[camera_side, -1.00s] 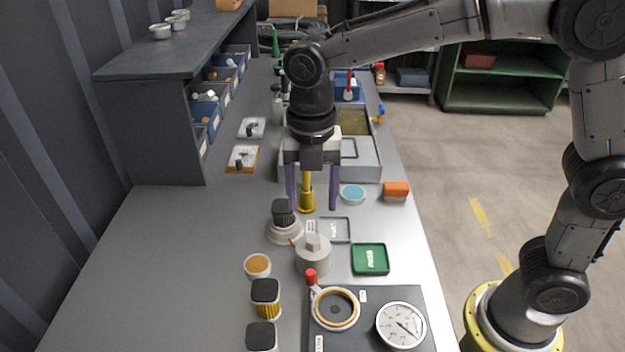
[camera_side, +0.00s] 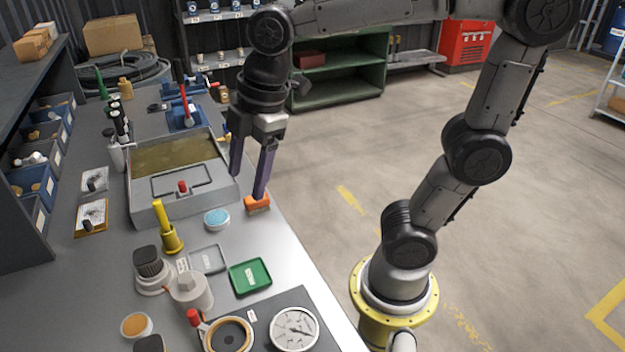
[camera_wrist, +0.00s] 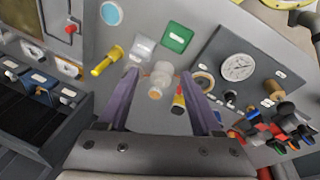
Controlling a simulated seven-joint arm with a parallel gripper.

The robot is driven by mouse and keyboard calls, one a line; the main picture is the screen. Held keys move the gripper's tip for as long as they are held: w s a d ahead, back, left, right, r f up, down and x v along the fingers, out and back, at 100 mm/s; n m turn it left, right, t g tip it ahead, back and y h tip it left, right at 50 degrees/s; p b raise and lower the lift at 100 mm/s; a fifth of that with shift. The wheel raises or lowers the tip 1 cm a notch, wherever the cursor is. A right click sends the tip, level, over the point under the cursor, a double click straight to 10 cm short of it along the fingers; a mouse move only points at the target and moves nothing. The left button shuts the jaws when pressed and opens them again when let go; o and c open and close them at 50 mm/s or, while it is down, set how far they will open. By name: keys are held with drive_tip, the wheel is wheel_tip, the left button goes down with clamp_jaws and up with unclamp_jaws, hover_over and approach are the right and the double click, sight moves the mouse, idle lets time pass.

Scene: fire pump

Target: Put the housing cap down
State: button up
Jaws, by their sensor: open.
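A grey round part with a blocky knob on top, which looks like the housing cap (camera_side: 190,291), sits upright near the bench's front. I cannot tell whether it rests on another part. A pale part with a dark ribbed top (camera_side: 151,270) stands close to its left. My gripper (camera_side: 248,182) is open and empty, its purple fingers pointing down. In the side view its tips appear by the orange block (camera_side: 257,205), but its height is unclear. In the wrist view the pale grey parts (camera_wrist: 162,72) appear between and beyond the finger tips (camera_wrist: 160,73).
A green tray (camera_side: 250,277) and a clear tray (camera_side: 208,260) lie right of the cap. A yellow tool (camera_side: 169,237) stands behind. The gauge plate (camera_side: 262,312) is in front. A large grey basin (camera_side: 150,213) and a blue-topped dish (camera_side: 217,219) are farther back.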

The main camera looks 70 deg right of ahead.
drive_tip(key=s+d+f+m+t, duration=0.2)
drive_tip(key=s+d+m, duration=0.3)
drive_tip(key=s+m, duration=0.4)
drive_tip(key=f+m, duration=0.1)
drive_tip(key=m, duration=0.2)
drive_tip(key=shift+s+d+f+m+t+h, duration=0.2)
drive_tip(key=shift+m+t+h, duration=0.1)
drive_tip(key=shift+m, duration=0.1)
